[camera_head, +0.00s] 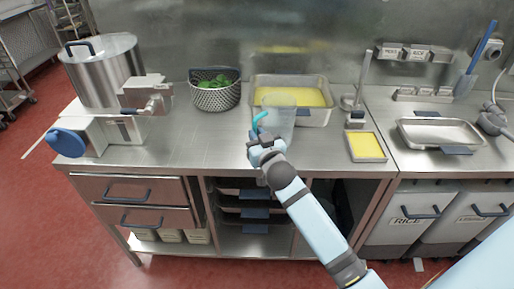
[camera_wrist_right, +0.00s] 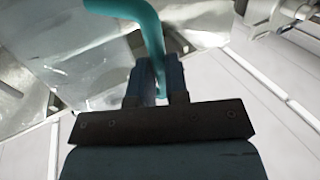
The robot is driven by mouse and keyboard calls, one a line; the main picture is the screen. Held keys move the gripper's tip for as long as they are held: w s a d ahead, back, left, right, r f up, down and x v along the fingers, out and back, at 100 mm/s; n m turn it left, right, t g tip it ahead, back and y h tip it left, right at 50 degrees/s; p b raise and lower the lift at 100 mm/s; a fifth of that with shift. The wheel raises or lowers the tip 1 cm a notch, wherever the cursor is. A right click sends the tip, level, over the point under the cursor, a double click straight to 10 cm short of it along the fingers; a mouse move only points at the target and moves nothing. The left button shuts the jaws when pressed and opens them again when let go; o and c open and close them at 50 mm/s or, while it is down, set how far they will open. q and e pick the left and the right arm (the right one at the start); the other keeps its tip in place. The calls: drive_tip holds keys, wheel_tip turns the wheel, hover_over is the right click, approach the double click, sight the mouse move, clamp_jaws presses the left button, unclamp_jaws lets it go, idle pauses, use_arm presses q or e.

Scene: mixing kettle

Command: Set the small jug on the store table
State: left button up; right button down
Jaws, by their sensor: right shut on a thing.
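The small jug (camera_head: 281,115) is clear, with a light-blue handle, and is in front of the yellow-filled pan in the head view. My right gripper (camera_head: 262,142) is shut on its handle. In the right wrist view the teal handle (camera_wrist_right: 150,40) runs down between the fingers of my right gripper (camera_wrist_right: 158,92), and the clear jug body (camera_wrist_right: 40,75) shows to the left. Whether the jug's base touches the counter cannot be told. The steel counter (camera_head: 205,150) lies below; I cannot tell which surface is the store table. My left gripper is out of view.
A lidded kettle (camera_head: 105,75) stands at the left, beside a colander of greens (camera_head: 214,96). A yellow-filled pan (camera_head: 320,115) is behind the jug, and a small yellow tray (camera_head: 366,146) to its right. An empty tray (camera_head: 440,132) is further right.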

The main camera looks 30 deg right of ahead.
drive_tip(key=shift+f, duration=2)
drive_tip(key=shift+b, duration=0.3)
drive_tip(key=shift+f, duration=0.2)
drive_tip(key=c, duration=1.1)
unclamp_jaws()
